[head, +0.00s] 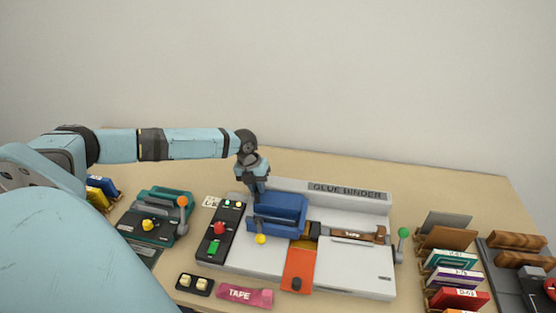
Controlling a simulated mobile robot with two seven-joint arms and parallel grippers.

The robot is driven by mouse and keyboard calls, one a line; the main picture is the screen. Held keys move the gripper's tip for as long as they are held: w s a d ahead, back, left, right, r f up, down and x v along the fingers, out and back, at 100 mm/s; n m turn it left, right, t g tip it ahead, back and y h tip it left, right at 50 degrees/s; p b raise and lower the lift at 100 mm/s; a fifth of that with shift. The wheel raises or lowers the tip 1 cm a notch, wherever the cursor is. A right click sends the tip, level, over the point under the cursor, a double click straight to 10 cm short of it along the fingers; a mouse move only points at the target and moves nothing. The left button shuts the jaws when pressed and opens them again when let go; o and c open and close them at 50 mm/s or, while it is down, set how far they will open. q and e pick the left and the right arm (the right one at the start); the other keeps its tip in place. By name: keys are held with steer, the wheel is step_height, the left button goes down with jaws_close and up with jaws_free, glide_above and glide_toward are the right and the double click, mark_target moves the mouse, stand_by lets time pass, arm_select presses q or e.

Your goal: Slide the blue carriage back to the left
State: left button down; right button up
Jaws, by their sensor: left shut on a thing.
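The blue carriage (281,214) sits on the bed of the grey glue binder (350,270), left of the bed's middle and beside the control strip. A yellow knob (260,239) shows at its front left. My left gripper (257,196) points down at the carriage's left back edge and is shut on the carriage. The fingertips are small and partly hidden, so the exact part held is hard to make out. My right gripper is out of the picture.
A black strip (213,248) with buttons lies left of the carriage. A teal device (148,228) stands left, a green-knobbed lever (403,233) and book racks (450,262) right.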

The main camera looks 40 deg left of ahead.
arm_select(q)
steer(key=shift+s+a, duration=0.45)
steer(key=shift+a, duration=0.3)
steer(key=shift+s+a, duration=0.4)
steer(key=shift+a, duration=0.35)
steer(key=c, duration=1.3)
jaws_free()
steer(key=shift+a, duration=0.1)
steer(key=shift+o, duration=1)
steer(key=shift+s, duration=0.15)
step_height(320, 180, up, 14)
steer(key=s+a+b, duration=0.1)
steer(key=a, duration=0.1)
steer(key=shift+s+a+f+b, duration=0.2)
steer(key=shift+b, duration=0.15)
